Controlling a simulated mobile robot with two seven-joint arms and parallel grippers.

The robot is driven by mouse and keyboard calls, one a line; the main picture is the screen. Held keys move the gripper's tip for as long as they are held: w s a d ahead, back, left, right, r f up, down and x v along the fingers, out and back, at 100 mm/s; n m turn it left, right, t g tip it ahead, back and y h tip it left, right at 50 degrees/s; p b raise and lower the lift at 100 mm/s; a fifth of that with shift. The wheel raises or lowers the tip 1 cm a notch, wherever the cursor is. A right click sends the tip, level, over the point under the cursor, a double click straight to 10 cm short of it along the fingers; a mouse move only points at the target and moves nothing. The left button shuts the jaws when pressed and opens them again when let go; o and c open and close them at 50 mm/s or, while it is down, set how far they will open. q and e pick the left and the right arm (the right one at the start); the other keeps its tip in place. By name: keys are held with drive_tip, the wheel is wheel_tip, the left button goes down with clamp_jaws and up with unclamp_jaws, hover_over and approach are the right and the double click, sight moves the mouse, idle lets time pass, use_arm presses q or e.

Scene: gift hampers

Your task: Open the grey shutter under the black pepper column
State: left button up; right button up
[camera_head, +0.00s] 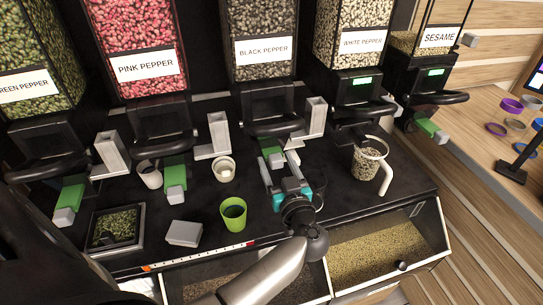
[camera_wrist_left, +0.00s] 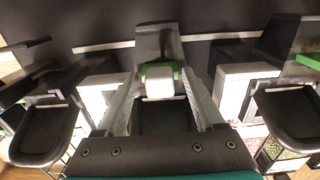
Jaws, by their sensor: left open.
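The black pepper column (camera_head: 265,45) stands at the top middle of the head view, with a black dispenser (camera_head: 268,100) below it. Under it, a green slider with a grey end (camera_head: 275,158) sticks out toward me. In the wrist view the pale grey shutter end (camera_wrist_left: 160,86) lies between my fingers, with green behind it. My left gripper (camera_head: 279,162) is open, one finger on each side of the shutter end. I cannot tell whether the fingers touch it. The lower part of the shutter is partly hidden by the gripper. My right gripper is not in view.
Grey L-shaped blocks (camera_head: 218,135) stand beside the dispensers. A green cup (camera_head: 233,214), a white cup (camera_head: 224,169) and a grey box (camera_head: 184,233) are to the left. A jug of grains (camera_head: 367,160) stands under white pepper. Grain-filled bins (camera_head: 390,245) line the front.

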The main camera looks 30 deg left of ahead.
use_arm(q)
drive_tip(key=shift+w+a, duration=0.25)
drive_tip(key=shift+w, duration=0.05)
drive_tip(key=shift+s, duration=0.1)
clamp_jaws()
idle(0.4)
idle(0.9)
